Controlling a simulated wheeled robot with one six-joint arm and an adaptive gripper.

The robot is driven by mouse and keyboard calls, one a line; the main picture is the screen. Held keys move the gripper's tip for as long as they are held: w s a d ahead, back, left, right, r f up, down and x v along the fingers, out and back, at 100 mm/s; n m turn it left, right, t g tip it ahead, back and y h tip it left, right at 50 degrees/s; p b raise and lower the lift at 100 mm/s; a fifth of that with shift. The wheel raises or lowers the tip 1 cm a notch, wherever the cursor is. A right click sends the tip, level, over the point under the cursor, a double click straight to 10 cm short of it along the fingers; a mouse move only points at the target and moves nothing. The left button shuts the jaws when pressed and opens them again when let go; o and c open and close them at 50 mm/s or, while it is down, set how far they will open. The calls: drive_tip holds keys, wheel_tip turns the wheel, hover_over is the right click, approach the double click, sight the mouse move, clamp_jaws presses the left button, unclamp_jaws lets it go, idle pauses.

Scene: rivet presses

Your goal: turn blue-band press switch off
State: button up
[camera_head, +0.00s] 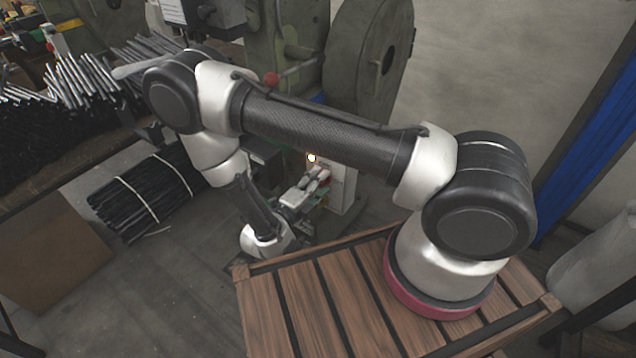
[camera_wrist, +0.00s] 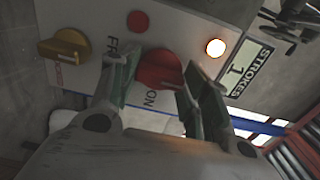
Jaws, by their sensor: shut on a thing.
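The press's control panel (camera_wrist: 97,18) fills the upper part of the wrist view. A red rotary switch (camera_wrist: 158,68) sits in its middle, with the letters ON beside it. My gripper (camera_wrist: 160,85) has one finger on each side of the red switch and is shut on it. The fingers hide parts of the switch and of the lettering. A lamp (camera_wrist: 215,48) on the panel glows. In the head view my gripper (camera_head: 318,180) is at the panel of the green press (camera_head: 290,110), below the lit lamp (camera_head: 312,157). A small blue patch (camera_head: 318,98) shows on the press.
A yellow knob (camera_wrist: 64,47), a red button (camera_wrist: 138,21) and a strokes counter (camera_wrist: 247,68) are close around the switch. A large wheel (camera_head: 368,55) stands behind my arm. Bundled black rods (camera_head: 140,195) lie at the left. A blue post (camera_head: 590,140) stands at the right.

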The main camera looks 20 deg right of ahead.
idle(0.4)
drive_tip(key=o, duration=1)
drive_tip(key=o, duration=0.3)
drive_tip(key=r, duration=0.7)
drive_tip(key=shift+w+r, duration=0.3)
drive_tip(key=shift+r, duration=0.1)
drive_tip(key=shift+s+a+r, duration=0.1)
drive_tip(key=shift+s+r, duration=0.15)
drive_tip(key=shift+r, duration=0.25)
drive_tip(key=shift+s+a+r, duration=0.1)
drive_tip(key=shift+s+r, duration=0.15)
drive_tip(key=shift+r, duration=0.2)
drive_tip(key=shift+c, duration=0.4)
drive_tip(key=shift+w+d, duration=0.1)
drive_tip(key=shift+w, duration=0.1)
drive_tip(key=shift+c, duration=1)
drive_tip(key=shift+r, duration=0.15)
